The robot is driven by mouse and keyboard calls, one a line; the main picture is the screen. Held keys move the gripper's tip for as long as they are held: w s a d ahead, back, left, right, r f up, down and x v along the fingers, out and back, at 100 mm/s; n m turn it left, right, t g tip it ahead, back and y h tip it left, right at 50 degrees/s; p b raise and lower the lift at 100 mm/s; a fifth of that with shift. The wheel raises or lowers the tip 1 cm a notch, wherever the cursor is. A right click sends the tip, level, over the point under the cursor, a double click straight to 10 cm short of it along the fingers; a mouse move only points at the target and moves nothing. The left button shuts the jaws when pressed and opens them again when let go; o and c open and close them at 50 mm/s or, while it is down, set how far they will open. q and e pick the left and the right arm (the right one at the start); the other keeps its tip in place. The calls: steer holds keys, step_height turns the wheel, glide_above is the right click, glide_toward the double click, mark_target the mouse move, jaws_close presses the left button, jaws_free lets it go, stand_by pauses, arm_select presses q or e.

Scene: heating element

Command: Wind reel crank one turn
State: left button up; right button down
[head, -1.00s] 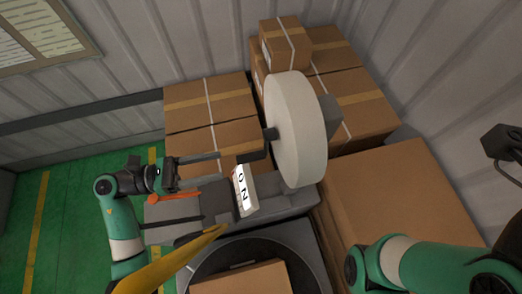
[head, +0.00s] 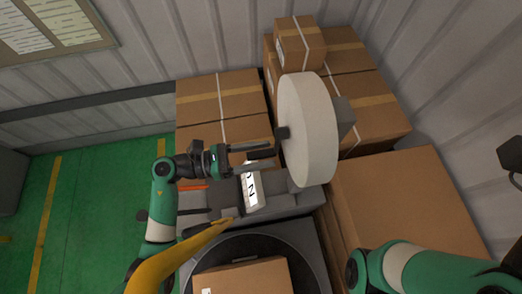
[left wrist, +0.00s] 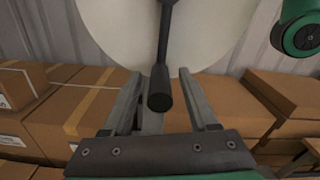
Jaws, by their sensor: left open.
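The white round reel (head: 308,130) stands upright right of centre in the head view. Its dark crank handle (head: 283,132) sticks out of the left face. In the left wrist view, the crank arm hangs down across the reel (left wrist: 205,30) to a dark knob (left wrist: 160,90). My left gripper (head: 272,157) is open beside the reel's left face, its fingers pointing right. In the left wrist view the left gripper's fingers (left wrist: 163,92) lie either side of the knob in the picture, with gaps on both sides. My right arm shows at lower right; its gripper is out of view.
Strapped cardboard boxes (head: 222,100) stand behind the reel, and a large box (head: 405,195) stands to its right. A grey machine with a white lettered block (head: 250,190) sits below the left gripper. A box (head: 243,277) lies on a dark round surface in front.

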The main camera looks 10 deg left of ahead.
arm_select(q)
steer(key=shift+d, duration=0.1)
steer(key=shift+c, duration=0.2)
jaws_close()
stand_by(1.2)
